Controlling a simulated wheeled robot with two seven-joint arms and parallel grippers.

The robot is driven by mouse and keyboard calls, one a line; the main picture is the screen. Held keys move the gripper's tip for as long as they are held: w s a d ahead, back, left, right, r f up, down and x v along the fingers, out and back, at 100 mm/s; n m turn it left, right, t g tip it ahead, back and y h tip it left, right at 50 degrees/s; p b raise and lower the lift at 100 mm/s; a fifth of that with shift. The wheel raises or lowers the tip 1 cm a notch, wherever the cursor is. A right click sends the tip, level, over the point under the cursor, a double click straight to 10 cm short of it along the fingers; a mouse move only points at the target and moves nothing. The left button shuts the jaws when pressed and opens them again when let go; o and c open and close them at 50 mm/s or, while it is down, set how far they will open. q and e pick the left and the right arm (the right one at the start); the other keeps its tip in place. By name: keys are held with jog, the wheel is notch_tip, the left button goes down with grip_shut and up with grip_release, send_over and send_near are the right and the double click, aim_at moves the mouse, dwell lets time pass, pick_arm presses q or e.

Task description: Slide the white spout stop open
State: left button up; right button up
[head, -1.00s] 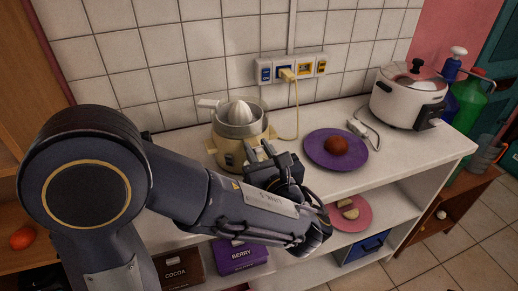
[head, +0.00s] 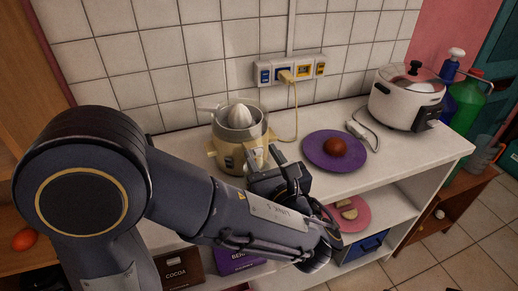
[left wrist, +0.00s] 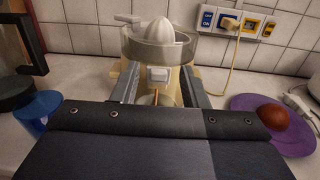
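The cream juicer (head: 230,155) stands on the white counter against the tiled wall, with a clear bowl and a pale ribbed cone on top. In the left wrist view the white spout stop (left wrist: 158,74) is a small square piece on the juicer's front, below the bowl. My left gripper (head: 263,157) is open in front of the juicer. In the left wrist view its two fingers stand to the left and right of the spout stop, with a gap on each side; whether they reach its depth I cannot tell. My right gripper is not in view.
A purple plate (head: 313,157) with a brown-red round item (head: 335,147) lies right of the juicer. A white cooker (head: 405,98) stands farther right. A yellow cord (head: 295,112) runs from the wall sockets. A blue item (left wrist: 38,108) stands at left in the wrist view.

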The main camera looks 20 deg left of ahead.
pick_arm(q)
jog(key=shift+v, duration=2.4)
